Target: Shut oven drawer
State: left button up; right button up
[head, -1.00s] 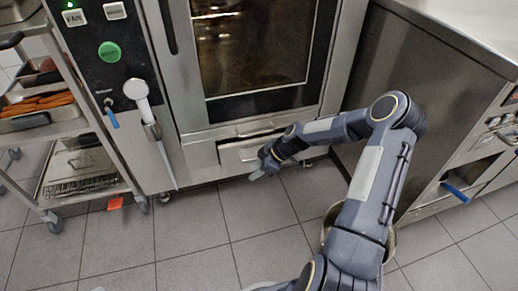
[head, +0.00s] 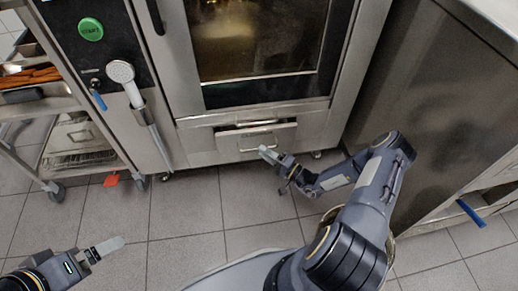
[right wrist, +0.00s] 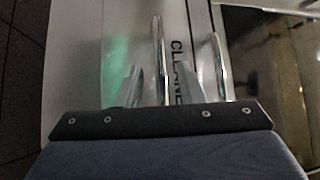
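The oven drawer (head: 240,145) is a low steel drawer under the oven door. Its front stands out from the oven, so it is partly open, with a loop handle on the front. My right gripper (head: 272,157) is just in front of the drawer, at the right of its handle. In the right wrist view my right gripper (right wrist: 158,88) has its fingers apart and nothing visible held between them. The drawer (right wrist: 180,20) shows there with lettering and shiny handle bars; whether a finger touches it is unclear. My left gripper (head: 112,247) is low at the left, far from the drawer; its opening is unclear.
The oven (head: 265,95) stands behind the drawer with its glass door closed. A hand shower (head: 121,72) hangs at its left. A rack trolley (head: 50,150) with trays stands farther left. A steel cabinet (head: 440,110) stands right. The tiled floor (head: 190,215) in front is mostly clear.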

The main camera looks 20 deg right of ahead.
jog(key=shift+b+x, duration=0.3)
jog(key=shift+x, duration=1.45)
grip_shut()
